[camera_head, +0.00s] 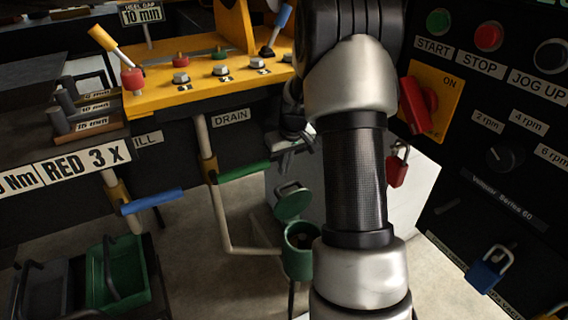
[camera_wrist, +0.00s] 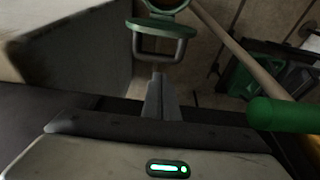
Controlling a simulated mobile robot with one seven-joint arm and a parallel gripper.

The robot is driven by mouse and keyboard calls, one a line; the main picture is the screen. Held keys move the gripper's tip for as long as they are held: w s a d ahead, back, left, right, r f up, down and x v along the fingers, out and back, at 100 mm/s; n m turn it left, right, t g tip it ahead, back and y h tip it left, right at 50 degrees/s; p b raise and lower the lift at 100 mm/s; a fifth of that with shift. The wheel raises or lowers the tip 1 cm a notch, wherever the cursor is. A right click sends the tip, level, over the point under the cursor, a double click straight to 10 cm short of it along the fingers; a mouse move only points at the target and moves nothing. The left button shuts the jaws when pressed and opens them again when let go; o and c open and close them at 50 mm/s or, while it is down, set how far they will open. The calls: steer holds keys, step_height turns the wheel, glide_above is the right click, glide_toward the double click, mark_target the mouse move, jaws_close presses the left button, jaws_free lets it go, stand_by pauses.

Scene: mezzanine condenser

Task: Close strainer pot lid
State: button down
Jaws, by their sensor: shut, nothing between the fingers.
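The green strainer pot (camera_head: 299,262) stands low at the centre of the head view, its round mouth uncovered. Its green lid (camera_head: 292,205) is open, tipped up at the pot's back edge, with a handle on it. In the wrist view the lid (camera_wrist: 160,28) shows at the top centre with its handle bar nearest me, and part of the pot rim (camera_wrist: 168,8) is cut off by the frame edge. My gripper (camera_wrist: 159,76) is shut and empty, its fingertips pointing toward the lid's handle. Whether they touch cannot be told. In the head view my arm hides part of the gripper.
A green-handled drain lever (camera_head: 243,172) is left of my gripper; its grip also shows in the wrist view (camera_wrist: 280,113). A pale block (camera_head: 425,185) stands behind my arm. A control panel (camera_head: 500,140) is at right. Green and black bins (camera_head: 118,275) are on the left.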

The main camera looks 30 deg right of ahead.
mark_target(289, 198)
steer(key=shift+x, duration=2.8)
steer(key=shift+b, duration=0.4)
steer(key=shift+b, duration=0.3)
